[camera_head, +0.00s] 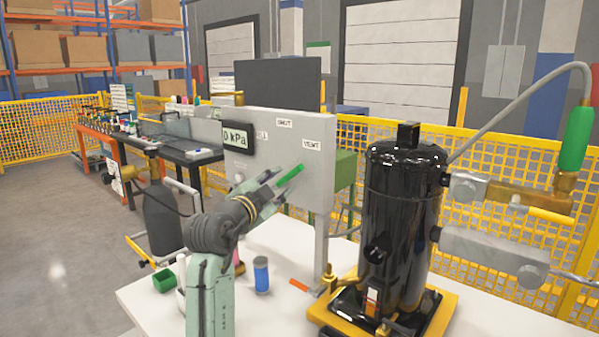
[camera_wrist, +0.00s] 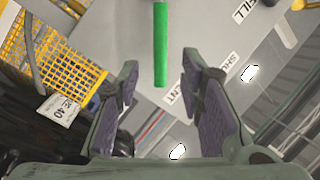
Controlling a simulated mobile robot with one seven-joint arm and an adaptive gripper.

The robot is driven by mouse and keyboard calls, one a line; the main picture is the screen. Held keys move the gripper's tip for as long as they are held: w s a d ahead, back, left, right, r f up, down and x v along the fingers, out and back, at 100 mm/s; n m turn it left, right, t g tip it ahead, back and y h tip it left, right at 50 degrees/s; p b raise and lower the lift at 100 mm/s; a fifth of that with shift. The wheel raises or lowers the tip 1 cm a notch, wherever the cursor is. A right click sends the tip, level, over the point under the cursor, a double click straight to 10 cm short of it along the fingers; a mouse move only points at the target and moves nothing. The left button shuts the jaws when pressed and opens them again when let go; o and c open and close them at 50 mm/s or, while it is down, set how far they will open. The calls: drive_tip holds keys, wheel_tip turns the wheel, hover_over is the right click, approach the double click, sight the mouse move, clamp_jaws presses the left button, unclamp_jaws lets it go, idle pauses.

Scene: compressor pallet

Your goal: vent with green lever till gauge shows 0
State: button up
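The green lever (camera_head: 289,180) is on the front of the grey panel (camera_head: 262,125) and slants up toward the VENT label (camera_head: 312,144). The gauge (camera_head: 237,137) at the panel's left reads "0 kPa". My gripper (camera_head: 271,187) is in front of the panel at the lever's lower end. In the wrist view my gripper (camera_wrist: 160,75) is open, with the green lever (camera_wrist: 161,45) running up the middle. The lever's near end lies between the fingertip lines, with a gap on both sides. The lever's pivot is not clearly visible.
A black compressor (camera_head: 402,220) stands on a yellow pallet on the white table (camera_head: 290,240), right of the panel. A blue can (camera_head: 261,274) and a green box (camera_head: 164,280) are near my arm. Yellow mesh fencing (camera_head: 480,165) runs behind.

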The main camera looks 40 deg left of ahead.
sight(289, 176)
drive_tip(key=p+x, duration=0.2)
drive_tip(key=x, duration=0.6)
clamp_jaws()
idle(0.7)
